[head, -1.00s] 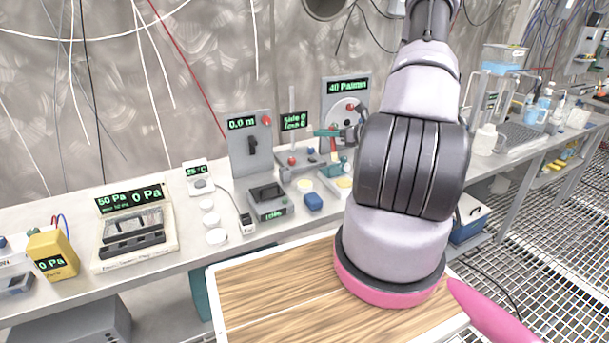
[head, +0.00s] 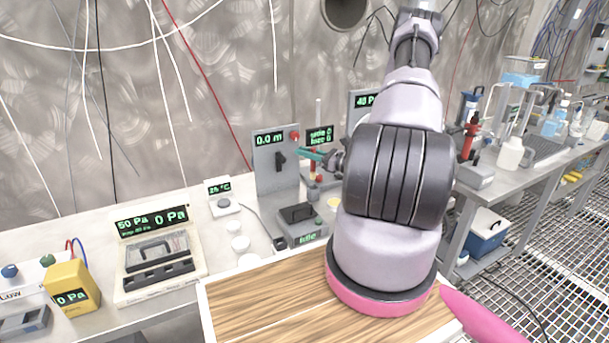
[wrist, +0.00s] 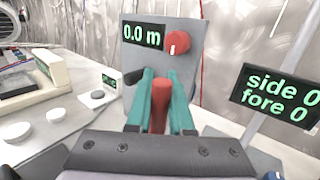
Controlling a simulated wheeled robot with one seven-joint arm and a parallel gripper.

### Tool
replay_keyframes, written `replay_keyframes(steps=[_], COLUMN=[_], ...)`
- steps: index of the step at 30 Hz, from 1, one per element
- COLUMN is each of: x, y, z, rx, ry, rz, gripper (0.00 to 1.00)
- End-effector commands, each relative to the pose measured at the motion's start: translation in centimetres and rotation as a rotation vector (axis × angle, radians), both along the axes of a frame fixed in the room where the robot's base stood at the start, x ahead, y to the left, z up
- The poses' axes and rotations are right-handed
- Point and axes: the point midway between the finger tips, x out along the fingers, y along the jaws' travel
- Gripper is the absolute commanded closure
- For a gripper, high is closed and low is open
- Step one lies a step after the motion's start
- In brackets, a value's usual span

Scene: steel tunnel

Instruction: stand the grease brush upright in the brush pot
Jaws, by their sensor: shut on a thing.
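My gripper (head: 314,155) has teal fingers and is shut on the grease brush. The brush's red handle (wrist: 160,100) shows between the fingers in the wrist view. In the head view, a red part below the fingers looks like the same handle (head: 313,167). The bristle end cannot be made out. The gripper is raised above the bench, in front of the grey panel reading 0.0 m (head: 276,160). I cannot make out the brush pot in either current view; my arm covers part of the bench.
The tilt display reading side 0, fore 0 (wrist: 278,97) stands right of the gripper. A grey device (head: 299,225) marked Idle and several white discs (head: 240,243) sit on the bench. A wooden-topped board (head: 260,300) lies in front. Bottles (head: 510,153) stand at the right.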

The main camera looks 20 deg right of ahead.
Motion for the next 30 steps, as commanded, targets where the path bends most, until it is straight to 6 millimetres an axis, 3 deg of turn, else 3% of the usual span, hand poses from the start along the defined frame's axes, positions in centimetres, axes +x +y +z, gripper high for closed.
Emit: replay_keyframes(steps=[3, 11, 18, 29, 30], x=[0.0, 0.0, 0.0, 0.0, 0.0], y=[0.0, 0.0, 0.0, 0.0, 0.0], z=[-2.4, -4.4, -7.7, -8.0, -8.0], rx=[0.002, -0.001, 0.000, -0.001, -0.001], ry=[0.002, 0.001, 0.001, 0.000, 0.000], rz=[0.000, 0.001, 0.000, 0.000, 0.000], gripper=[1.00, 1.00, 1.00, 1.00, 0.73])
